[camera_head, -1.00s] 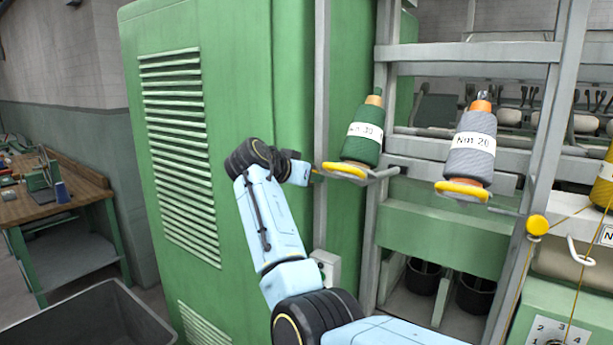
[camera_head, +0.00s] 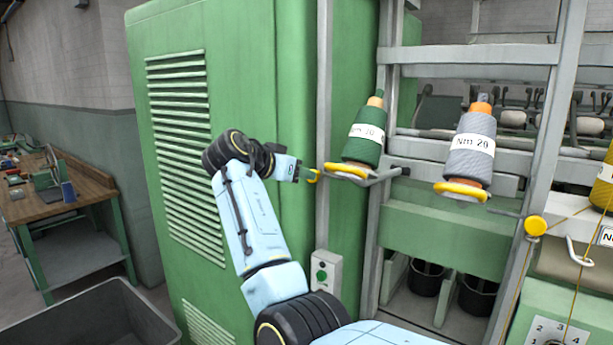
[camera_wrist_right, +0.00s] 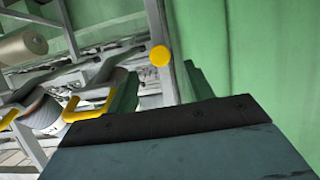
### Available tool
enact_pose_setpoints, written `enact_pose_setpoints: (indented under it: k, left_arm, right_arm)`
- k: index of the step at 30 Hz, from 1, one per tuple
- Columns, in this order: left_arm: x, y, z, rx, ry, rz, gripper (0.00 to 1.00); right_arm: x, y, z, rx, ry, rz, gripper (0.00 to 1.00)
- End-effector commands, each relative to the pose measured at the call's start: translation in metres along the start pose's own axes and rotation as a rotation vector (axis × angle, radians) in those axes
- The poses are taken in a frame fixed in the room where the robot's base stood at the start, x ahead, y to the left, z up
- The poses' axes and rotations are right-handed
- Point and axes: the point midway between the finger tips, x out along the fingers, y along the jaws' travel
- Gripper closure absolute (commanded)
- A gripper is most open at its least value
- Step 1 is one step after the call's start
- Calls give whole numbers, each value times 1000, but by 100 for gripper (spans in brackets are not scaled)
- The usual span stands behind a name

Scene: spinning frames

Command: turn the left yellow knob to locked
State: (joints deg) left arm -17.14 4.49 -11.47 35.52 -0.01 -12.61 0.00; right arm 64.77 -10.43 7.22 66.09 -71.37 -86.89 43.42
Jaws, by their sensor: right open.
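The left yellow knob (camera_head: 313,176) shows beside the grey upright, just left of the green yarn cone, partly covered by my right gripper. It also shows in the right wrist view as a round yellow face (camera_wrist_right: 160,56). My right gripper (camera_head: 301,173) is open, its tips close to the knob from the left. I cannot tell whether they touch it. In the wrist view the gripper body fills the lower part. The knob's locked or unlocked marking is not readable. My left gripper is not in view.
A second yellow knob (camera_head: 537,225) is on the right post. A green cone (camera_head: 364,137) and a grey cone (camera_head: 470,150) stand on yellow-ringed holders. A green cabinet (camera_head: 235,60) stands behind my arm. A grey bin (camera_head: 90,318) and a workbench (camera_head: 55,195) are at left.

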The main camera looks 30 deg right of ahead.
Motion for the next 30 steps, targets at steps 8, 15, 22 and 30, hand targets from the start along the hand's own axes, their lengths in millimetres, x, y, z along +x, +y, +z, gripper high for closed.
enact_pose_setpoints:
  k: [8,15,22,30]
  left_arm:
    - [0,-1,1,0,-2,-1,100]
    - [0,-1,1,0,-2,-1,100]
    - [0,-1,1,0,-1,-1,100]
    - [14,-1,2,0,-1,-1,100]
  right_arm:
    - [-16,2,-2,2,-3,14,48]
    - [-18,1,-1,1,-4,16,48]
    - [-17,2,-1,2,-4,17,48]
    - [14,-17,65,-142,-21,-38,48]
